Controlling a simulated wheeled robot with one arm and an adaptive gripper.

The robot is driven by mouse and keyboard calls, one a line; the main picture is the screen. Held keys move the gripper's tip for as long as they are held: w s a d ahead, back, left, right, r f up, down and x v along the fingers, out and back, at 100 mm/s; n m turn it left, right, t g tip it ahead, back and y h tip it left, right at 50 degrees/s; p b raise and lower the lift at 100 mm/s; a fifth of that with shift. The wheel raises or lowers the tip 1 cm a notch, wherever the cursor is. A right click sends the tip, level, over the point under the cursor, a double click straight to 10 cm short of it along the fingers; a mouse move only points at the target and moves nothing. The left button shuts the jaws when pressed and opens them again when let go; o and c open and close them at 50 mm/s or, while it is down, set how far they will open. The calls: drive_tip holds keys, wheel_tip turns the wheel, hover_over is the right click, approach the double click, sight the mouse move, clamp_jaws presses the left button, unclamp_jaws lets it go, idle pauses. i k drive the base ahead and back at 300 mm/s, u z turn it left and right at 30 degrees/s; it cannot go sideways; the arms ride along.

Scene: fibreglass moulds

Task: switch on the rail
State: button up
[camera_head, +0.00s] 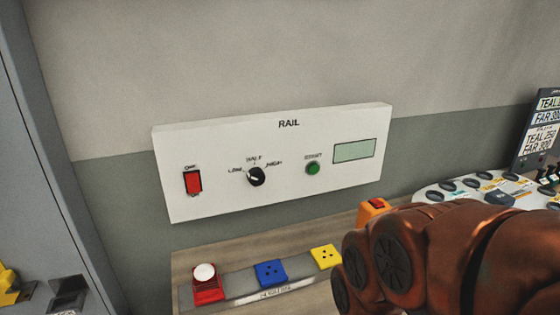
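The white rail panel (225,195), labelled RAIL, is fixed to the wall above a wooden bench. A red rocker switch (193,182) is at its left end, with a small label above it. I cannot tell which way the rocker is pressed. A black knob (256,176) with LOW, HALF and a third, hard-to-read mark is in the middle. A green round button (313,168) is right of it. A pale green display (354,150) at the right looks blank. My orange-brown arm fills the lower right, apart from the panel. My gripper is not in view.
On the bench (190,258) a grey strip holds a red block with a white dome (206,280), a blue block (270,272) and a yellow block (326,256). An orange box with a red switch (373,209) and a white board with dark round spots (440,190) are at right. A grey cabinet (40,150) stands left.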

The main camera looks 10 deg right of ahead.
sight(192, 180)
drive_tip(key=k, duration=1.35)
drive_tip(key=u, duration=0.35)
drive_tip(key=i, duration=0.45)
drive_tip(key=u, duration=0.7)
drive_tip(key=i, duration=0.8)
